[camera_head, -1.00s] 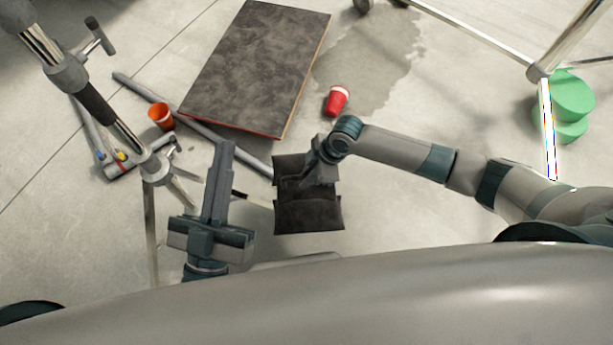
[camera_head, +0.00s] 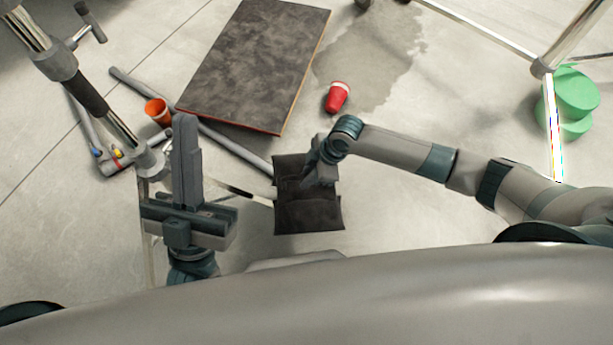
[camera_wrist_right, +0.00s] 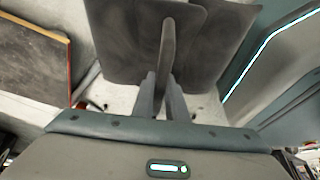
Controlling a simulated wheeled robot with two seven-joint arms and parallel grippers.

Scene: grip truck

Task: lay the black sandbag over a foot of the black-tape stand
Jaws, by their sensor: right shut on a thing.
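The black sandbag (camera_head: 308,215) hangs as two dark panels from my right gripper (camera_head: 314,176), low over the floor at mid picture. In the right wrist view my right gripper's fingers (camera_wrist_right: 166,95) are shut on the sandbag's strap (camera_wrist_right: 167,45), with its panels (camera_wrist_right: 125,40) on both sides. The stand (camera_head: 118,128) is at the left, with a chrome pole and black section. One of its legs, with a dark band (camera_head: 234,189), reaches right to the sandbag's left edge; I cannot tell if they touch. My left gripper (camera_head: 187,125) is left of the sandbag, in front of the stand's base; its opening is unclear.
An orange cup (camera_head: 158,111) and grey pipes (camera_head: 140,88) are at left.

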